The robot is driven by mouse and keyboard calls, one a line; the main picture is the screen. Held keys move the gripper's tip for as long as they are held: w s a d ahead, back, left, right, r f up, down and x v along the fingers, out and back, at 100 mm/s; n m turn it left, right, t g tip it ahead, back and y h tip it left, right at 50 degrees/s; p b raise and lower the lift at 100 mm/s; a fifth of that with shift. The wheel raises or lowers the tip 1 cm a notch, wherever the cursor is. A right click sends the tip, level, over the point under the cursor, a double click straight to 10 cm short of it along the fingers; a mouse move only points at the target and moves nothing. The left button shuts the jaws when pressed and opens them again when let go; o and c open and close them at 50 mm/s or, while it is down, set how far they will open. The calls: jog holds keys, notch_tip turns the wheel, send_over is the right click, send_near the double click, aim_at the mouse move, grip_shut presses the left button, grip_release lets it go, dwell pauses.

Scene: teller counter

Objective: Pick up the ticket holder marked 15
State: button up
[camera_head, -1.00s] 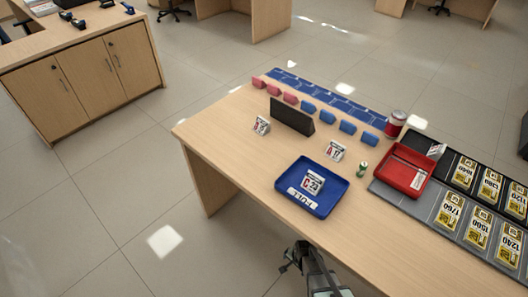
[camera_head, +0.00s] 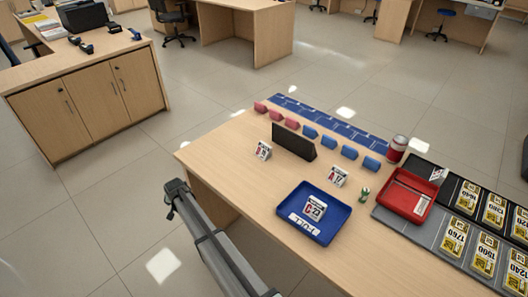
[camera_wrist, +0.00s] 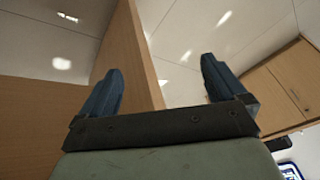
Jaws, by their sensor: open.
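Three small white ticket holders stand on the counter in the head view. The left one (camera_head: 264,150) has a red mark and a number too small to read surely. The middle one (camera_head: 338,176) seems to read 17. The third (camera_head: 315,208) seems to read 23 and stands in a blue tray (camera_head: 339,226) labelled FULL. I cannot tell surely which is marked 15. My gripper (camera_wrist: 161,72) is open and empty in the wrist view, its two blue fingers apart. In the head view my arm extends beside the counter's left side, apart from the holders.
A dark upright block (camera_head: 292,142) stands behind the left holder, near a row of pink and blue pieces (camera_head: 328,142). A small green item (camera_head: 364,194), a red tray (camera_head: 407,197) and a red can (camera_head: 397,149) stand to the right. The counter's left front (camera_head: 225,163) is bare.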

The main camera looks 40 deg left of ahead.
jog(key=s+a+r+n, duration=0.1)
jog(key=s+a+r, duration=0.3)
jog(key=a+r, duration=0.4)
notch_tip(320, 180, up, 27)
jog(key=m+g+h, duration=0.2)
jog(key=m+h, duration=0.3)
jog(key=m, duration=0.6)
send_over(264, 145)
jog(key=f, duration=0.8)
jog(key=shift+s, duration=0.4)
jog(key=shift+w+d+f, duration=0.1)
jog(key=shift+w+f, duration=0.1)
jog(key=shift+f, duration=1.2)
jog(key=shift+w+f, duration=0.15)
jog(key=shift+f, duration=1.2)
jog(key=c, duration=1.1)
